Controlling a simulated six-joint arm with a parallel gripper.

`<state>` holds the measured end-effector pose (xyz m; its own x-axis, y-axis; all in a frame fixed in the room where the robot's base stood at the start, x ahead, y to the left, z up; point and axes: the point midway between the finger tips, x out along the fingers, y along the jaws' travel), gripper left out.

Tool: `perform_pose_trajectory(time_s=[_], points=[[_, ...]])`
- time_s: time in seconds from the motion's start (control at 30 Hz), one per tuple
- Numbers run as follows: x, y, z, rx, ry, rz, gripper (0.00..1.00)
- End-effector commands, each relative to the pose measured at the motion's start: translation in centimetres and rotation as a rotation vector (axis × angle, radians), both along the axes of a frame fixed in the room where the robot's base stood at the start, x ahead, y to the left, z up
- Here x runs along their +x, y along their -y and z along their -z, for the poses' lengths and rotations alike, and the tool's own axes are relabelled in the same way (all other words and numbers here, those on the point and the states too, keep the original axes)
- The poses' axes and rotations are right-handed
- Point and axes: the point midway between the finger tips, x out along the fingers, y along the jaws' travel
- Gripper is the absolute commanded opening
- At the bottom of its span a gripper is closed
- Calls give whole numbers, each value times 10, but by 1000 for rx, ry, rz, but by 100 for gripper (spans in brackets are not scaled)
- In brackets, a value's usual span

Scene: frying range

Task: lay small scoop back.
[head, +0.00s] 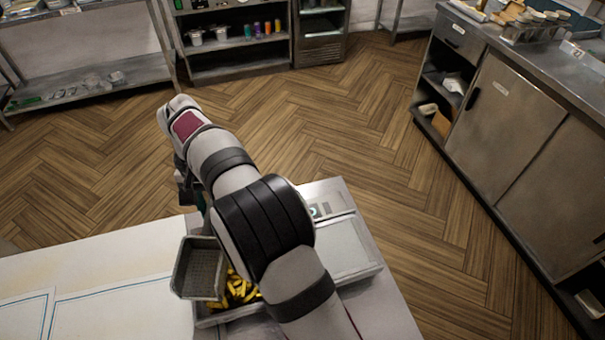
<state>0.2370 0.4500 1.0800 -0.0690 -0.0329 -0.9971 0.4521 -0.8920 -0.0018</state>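My arm reaches out over the counter from the bottom of the head view. My gripper (188,190) is a dark shape beneath the wrist, mostly hidden by the arm, so its fingers and anything between them do not show. I cannot make out the small scoop. A grey mesh basket (199,268) sits at the left end of the metal fry station (348,247), left of my forearm. Yellow fries (240,288) lie beside the basket, partly covered by my forearm.
The white counter (120,248) has blue-lined mats (110,310) at its left, with clear room there. Beyond it is open wooden floor (330,120). Shelves (235,45) stand at the back, and a steel cabinet (505,120) with containers on top stands at right.

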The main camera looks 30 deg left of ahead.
Motion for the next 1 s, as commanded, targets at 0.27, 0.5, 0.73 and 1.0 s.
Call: perform_pose_trajectory(time_s=[0.27,0.5,0.73,1.0], points=[[-90,-56,41,-3,-1,-87,0],[-101,-61,56,-4,-2,-95,0],[-101,-60,85,-5,-3,-94,0],[-100,-61,107,-4,-2,-95,0]])
